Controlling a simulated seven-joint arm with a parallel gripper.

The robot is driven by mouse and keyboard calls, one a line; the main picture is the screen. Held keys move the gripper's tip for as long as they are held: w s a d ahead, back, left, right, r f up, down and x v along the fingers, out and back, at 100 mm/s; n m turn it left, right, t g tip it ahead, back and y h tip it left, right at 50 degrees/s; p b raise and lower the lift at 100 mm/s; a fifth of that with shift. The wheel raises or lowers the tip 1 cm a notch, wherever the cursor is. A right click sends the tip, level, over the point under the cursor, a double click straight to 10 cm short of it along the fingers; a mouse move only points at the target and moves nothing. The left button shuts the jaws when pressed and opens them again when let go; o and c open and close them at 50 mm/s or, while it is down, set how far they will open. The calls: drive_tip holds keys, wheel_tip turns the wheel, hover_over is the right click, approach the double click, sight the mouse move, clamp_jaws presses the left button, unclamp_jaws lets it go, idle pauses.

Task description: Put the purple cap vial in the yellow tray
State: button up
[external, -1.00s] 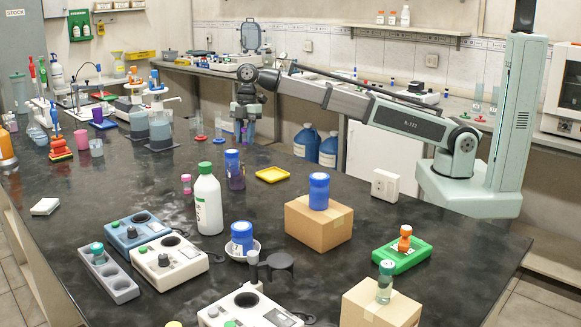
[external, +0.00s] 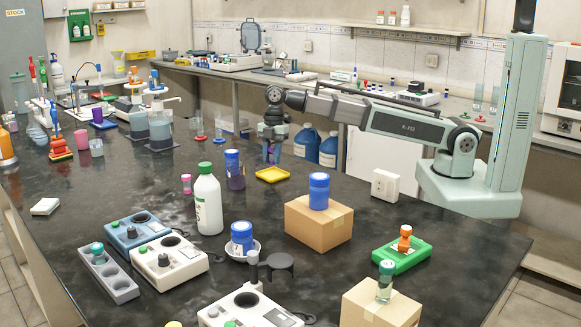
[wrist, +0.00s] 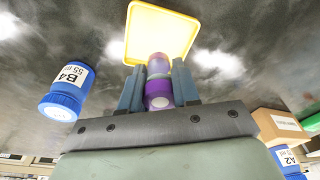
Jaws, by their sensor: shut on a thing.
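My gripper (external: 272,155) is shut on the purple cap vial. In the wrist view the vial (wrist: 158,95) sits between the two fingers, its purple cap toward the camera and its body pointing at the tray. The yellow tray (external: 272,174) lies flat on the dark bench and looks empty. In the external view my gripper is just above and behind the tray. In the wrist view the tray (wrist: 160,12) lies beyond the fingertips, and the vial overlaps its near edge. I cannot tell how high the vial is above it.
A blue-capped purple bottle (external: 234,170) stands left of the tray; a blue-capped bottle labelled B4 (wrist: 66,90) shows left in the wrist view. A cardboard box (external: 318,226) with a blue bottle (external: 319,190) stands in front. Open bench lies right of the tray.

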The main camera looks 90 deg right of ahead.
sight(272, 164)
drive_tip(key=shift+f, duration=2)
drive_tip(key=shift+f, duration=0.15)
drive_tip(key=o, duration=0.8)
drive_tip(key=shift+c, duration=0.2)
drive_tip(key=r, duration=0.4)
drive_tip(key=d+r, duration=0.1)
drive_tip(key=r, duration=0.7)
drive_tip(key=shift+s+d+r, duration=0.1)
drive_tip(key=shift+s+d, duration=0.25)
